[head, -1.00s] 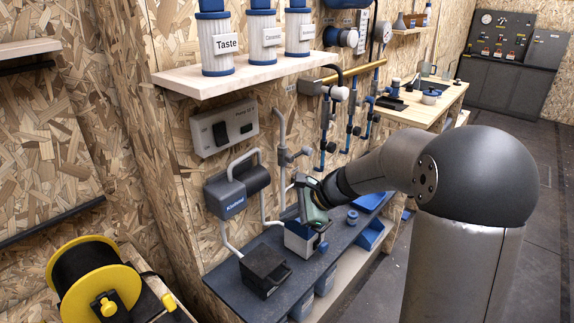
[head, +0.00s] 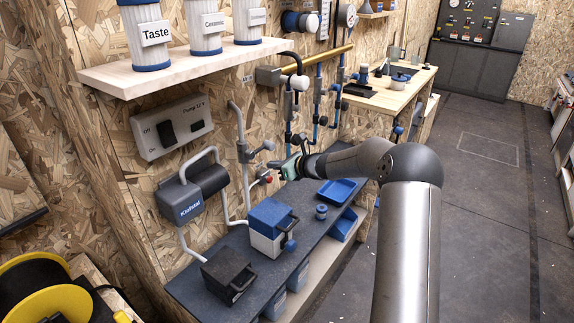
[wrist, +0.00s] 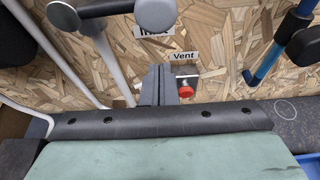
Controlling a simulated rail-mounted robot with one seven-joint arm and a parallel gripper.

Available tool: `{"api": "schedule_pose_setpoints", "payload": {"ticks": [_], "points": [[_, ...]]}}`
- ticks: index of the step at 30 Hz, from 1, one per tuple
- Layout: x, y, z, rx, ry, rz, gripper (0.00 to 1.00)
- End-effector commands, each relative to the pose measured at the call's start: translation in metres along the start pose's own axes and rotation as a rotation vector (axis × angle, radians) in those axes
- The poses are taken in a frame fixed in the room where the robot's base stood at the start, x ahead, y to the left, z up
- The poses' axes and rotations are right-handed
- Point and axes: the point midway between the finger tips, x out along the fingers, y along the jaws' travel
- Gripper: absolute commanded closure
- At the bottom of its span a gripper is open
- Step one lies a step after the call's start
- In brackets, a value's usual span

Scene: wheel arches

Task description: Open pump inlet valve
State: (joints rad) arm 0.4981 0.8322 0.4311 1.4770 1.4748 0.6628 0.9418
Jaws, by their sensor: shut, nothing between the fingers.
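The pump (head: 192,195) is a dark grey and blue unit on the wall, with grey pipes. A grey pipe with a valve (head: 245,152) rises to its right. In the wrist view, a grey valve knob and handle (wrist: 155,14) show at the top, partly covering a label that seems to read "Inlet". My gripper (head: 272,165) is beside this pipe, to its right. In the wrist view, my gripper (wrist: 158,72) is shut and empty, below the knob and left of a red button (wrist: 186,90) under a "Vent" label (wrist: 183,57). I cannot tell whether it touches anything.
A pump switch box (head: 172,128) is on the wall above the pump. The bench (head: 205,290) below holds a blue and white box (head: 270,228), a black box (head: 228,275) and a blue tray (head: 337,191). A shelf (head: 170,75) with white canisters juts out above.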

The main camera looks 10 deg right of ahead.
Motion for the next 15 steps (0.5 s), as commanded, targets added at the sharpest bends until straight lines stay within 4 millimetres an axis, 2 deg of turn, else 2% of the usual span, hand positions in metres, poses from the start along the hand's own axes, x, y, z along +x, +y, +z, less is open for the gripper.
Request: {"api": "schedule_pose_setpoints", "payload": {"ticks": [1, 4, 15], "points": [[-0.008, -0.002, 0.016, -0.007, -0.003, -0.006, 1.0], [-0.012, -0.002, 0.027, -0.005, -0.002, -0.005, 1.0], [-0.015, -0.001, 0.035, -0.004, -0.001, -0.004, 1.0]]}}
